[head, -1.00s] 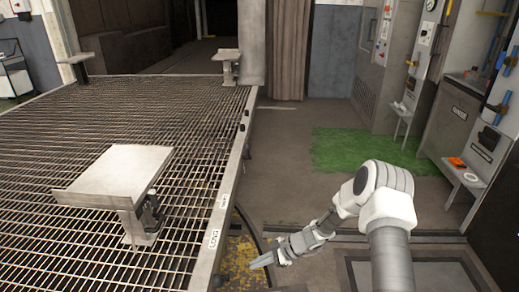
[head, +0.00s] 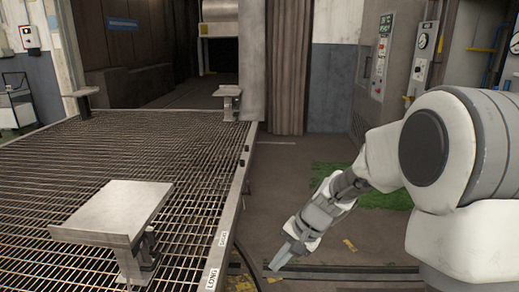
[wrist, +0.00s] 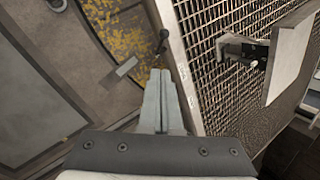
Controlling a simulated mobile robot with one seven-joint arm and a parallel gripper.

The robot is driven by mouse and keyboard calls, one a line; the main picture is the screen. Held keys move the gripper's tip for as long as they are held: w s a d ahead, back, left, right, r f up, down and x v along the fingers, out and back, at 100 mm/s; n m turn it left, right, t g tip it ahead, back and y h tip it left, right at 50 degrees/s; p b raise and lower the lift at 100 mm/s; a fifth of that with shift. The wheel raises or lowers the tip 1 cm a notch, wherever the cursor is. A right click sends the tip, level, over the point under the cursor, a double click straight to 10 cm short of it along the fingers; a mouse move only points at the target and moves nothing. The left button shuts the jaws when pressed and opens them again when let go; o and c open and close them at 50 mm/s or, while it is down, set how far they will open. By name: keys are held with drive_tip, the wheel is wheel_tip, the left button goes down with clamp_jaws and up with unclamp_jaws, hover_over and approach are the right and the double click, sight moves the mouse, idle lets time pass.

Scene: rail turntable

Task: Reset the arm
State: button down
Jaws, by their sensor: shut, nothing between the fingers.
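My gripper (head: 276,267) is at the lower middle of the head view, at the end of my arm, which comes in from the right. Its fingers are together and empty, pointing down and to the left. They are in open air beside the right edge of the grated table (head: 160,149). In the wrist view the two closed fingers (wrist: 160,80) point up, with the table's edge rail just right of them. No object touches the fingers.
A flat-topped metal stand (head: 114,211) is on the grate's near part, and another stand (head: 229,99) is at its far corner. A green mat (head: 330,177) lies behind my arm. Wall panels (head: 383,75) are at the right. Yellow worn floor (wrist: 130,30) shows beside the table.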

drive_tip(key=s+d+r+n+t+h, duration=0.25)
drive_tip(key=s+d+r, duration=0.25)
drive_tip(key=s+r, duration=0.45)
drive_tip(key=s+d+r+n+t+h, duration=0.2)
drive_tip(key=s+d+r+n+h, duration=0.25)
drive_tip(key=s, duration=0.75)
wheel_tip(320, 180, up, 21)
drive_tip(key=m+y+p, duration=0.1)
drive_tip(key=p, duration=1.9)
drive_tip(key=shift+w+r+y, duration=0.15)
drive_tip(key=shift+w+y, duration=0.05)
drive_tip(key=shift+y, duration=0.2)
drive_tip(key=shift+a, duration=0.15)
